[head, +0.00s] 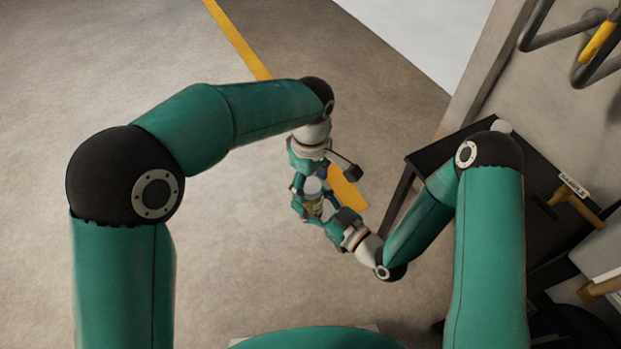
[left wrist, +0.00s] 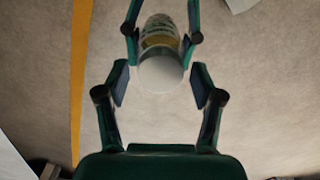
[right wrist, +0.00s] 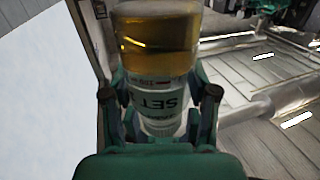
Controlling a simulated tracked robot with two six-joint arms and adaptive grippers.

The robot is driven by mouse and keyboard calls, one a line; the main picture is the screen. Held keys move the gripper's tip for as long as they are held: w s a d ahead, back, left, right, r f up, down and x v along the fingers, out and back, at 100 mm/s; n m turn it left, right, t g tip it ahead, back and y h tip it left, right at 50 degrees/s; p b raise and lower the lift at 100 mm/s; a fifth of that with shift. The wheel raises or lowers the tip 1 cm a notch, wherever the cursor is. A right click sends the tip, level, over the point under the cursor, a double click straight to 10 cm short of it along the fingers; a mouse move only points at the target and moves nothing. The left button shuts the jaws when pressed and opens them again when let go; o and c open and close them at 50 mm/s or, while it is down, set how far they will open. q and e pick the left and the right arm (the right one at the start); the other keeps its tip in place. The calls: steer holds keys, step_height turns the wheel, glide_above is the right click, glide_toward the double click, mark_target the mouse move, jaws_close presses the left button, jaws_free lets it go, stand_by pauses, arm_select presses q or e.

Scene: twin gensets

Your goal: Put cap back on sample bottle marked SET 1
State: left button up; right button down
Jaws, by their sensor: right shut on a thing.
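The sample bottle (right wrist: 160,60) holds amber liquid and has a white label reading SET, upside down in the right wrist view; the number is not readable. My right gripper (right wrist: 160,110) is shut around the bottle, and its fingers cover part of the label. In the left wrist view the round white cap (left wrist: 161,74) is at the end of the bottle (left wrist: 159,38) facing my left gripper; it also shows in the head view (head: 313,186). I cannot tell whether it is seated. My left gripper (head: 309,178) is open, its pads either side of the cap with gaps.
A dark table (head: 455,135) stands to the right, with a yellow-brown handled item (head: 577,205) and a small label on it. Grey pipes with a yellow grip (head: 597,42) are at the upper right. Open floor with a yellow line (head: 238,38) lies to the left.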

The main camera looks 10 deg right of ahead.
arm_select(q)
steer(key=c, duration=1.1)
steer(key=m, duration=1.1)
steer(key=shift+m, duration=0.4)
steer(key=m, duration=1.2)
steer(key=shift+m, duration=0.4)
steer(key=o, duration=1.3)
steer(key=shift+o, duration=0.2)
step_height(320, 180, up, 12)
